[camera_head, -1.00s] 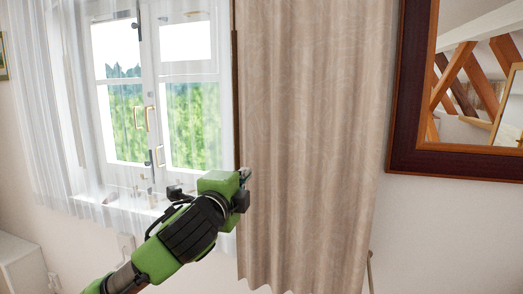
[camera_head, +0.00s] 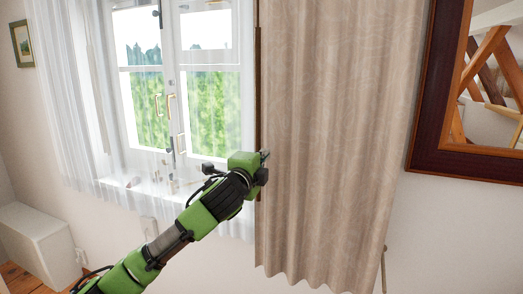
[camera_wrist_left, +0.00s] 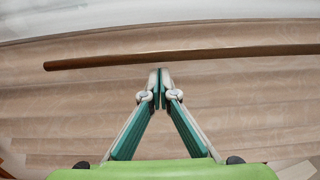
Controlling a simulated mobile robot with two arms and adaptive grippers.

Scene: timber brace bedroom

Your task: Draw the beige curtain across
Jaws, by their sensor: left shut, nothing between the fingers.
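The beige curtain (camera_head: 335,140) hangs right of the window in the head view, in soft vertical folds. A thin dark brown wooden rod (camera_head: 258,90) runs upright along its left edge. The rod also crosses the left wrist view (camera_wrist_left: 220,54), in front of the curtain cloth (camera_wrist_left: 60,110). My left gripper (camera_head: 265,160) is at the curtain's left edge, near the rod's lower part. In the left wrist view its fingertips (camera_wrist_left: 160,74) are together, just short of the rod, with nothing between them. I cannot tell whether they touch the cloth. My right gripper is out of view.
A sheer white curtain (camera_head: 75,110) hangs at the window (camera_head: 175,90), left of the beige one. A dark-framed mirror (camera_head: 425,120) is on the wall at the right. A white cabinet (camera_head: 40,240) stands at the lower left. A small picture (camera_head: 22,44) hangs at the far left.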

